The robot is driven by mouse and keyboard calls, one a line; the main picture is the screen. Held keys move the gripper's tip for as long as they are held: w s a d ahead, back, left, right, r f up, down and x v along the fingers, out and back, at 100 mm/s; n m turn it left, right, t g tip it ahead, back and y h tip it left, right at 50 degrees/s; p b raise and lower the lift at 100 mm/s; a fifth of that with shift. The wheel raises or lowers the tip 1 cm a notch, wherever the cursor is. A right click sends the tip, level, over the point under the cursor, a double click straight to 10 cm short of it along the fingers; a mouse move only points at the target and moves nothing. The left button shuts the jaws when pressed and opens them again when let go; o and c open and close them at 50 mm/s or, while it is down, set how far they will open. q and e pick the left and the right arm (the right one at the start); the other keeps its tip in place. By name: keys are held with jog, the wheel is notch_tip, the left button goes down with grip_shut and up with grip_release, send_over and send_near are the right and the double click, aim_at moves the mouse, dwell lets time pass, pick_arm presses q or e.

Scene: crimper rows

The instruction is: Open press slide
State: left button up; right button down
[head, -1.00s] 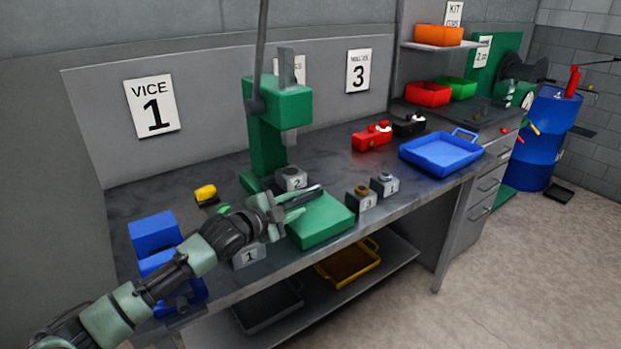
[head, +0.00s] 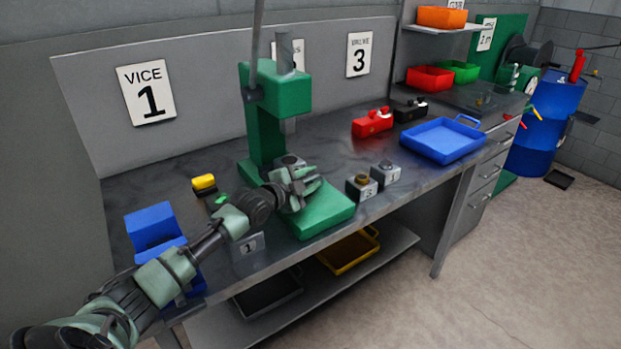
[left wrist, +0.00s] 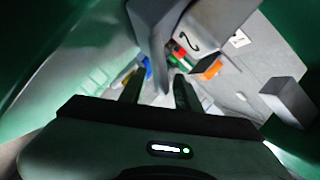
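The green press (head: 263,130) stands on the bench, with a grey ram (head: 289,126) under its head and a grey bar (head: 284,52) rising above it. Its green base block (head: 325,212) extends forward. My left gripper (head: 305,188) is low at the press, over the back of that base and in front of the grey block marked 2 (head: 289,161), which it partly hides. My right gripper is not in view.
Grey blocks marked 3 (head: 361,188) and 1 (head: 386,174) stand right of the base. Another block marked 1 (head: 248,245) is under my forearm. A blue holder (head: 152,226) and yellow item (head: 204,183) are left. A blue tray (head: 443,139) is at right.

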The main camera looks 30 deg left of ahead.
pick_arm(q)
grip_shut()
dwell(1.4)
